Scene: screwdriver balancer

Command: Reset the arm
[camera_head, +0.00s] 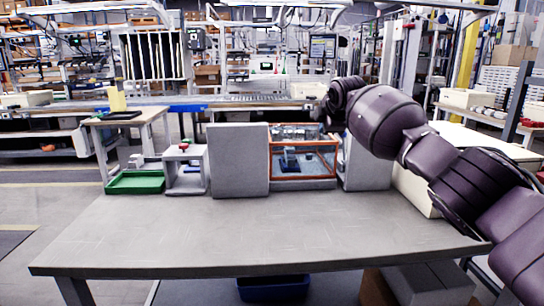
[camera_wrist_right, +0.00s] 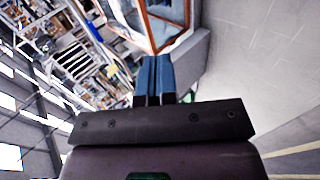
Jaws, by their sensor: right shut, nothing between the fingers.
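My right arm (camera_head: 385,120) comes in from the right edge and reaches over the right back part of the table. Its far end is raised near the orange-framed machine. My right gripper (camera_wrist_right: 155,75) shows in the right wrist view with its blue fingers together and nothing between them. In the head view I cannot make out its fingertips. The orange-framed clear box (camera_head: 304,160) stands at the back of the table, between grey panels, with a dark blue fixture inside. It also shows past the fingers in the right wrist view (camera_wrist_right: 150,22). My left gripper is not in view.
The grey table (camera_head: 250,235) is bare in front. A grey panel (camera_head: 238,160) stands left of the box. A small grey stand (camera_head: 186,172) with a red knob and a green tray (camera_head: 135,182) are at the back left. A blue bin (camera_head: 272,288) is under the table.

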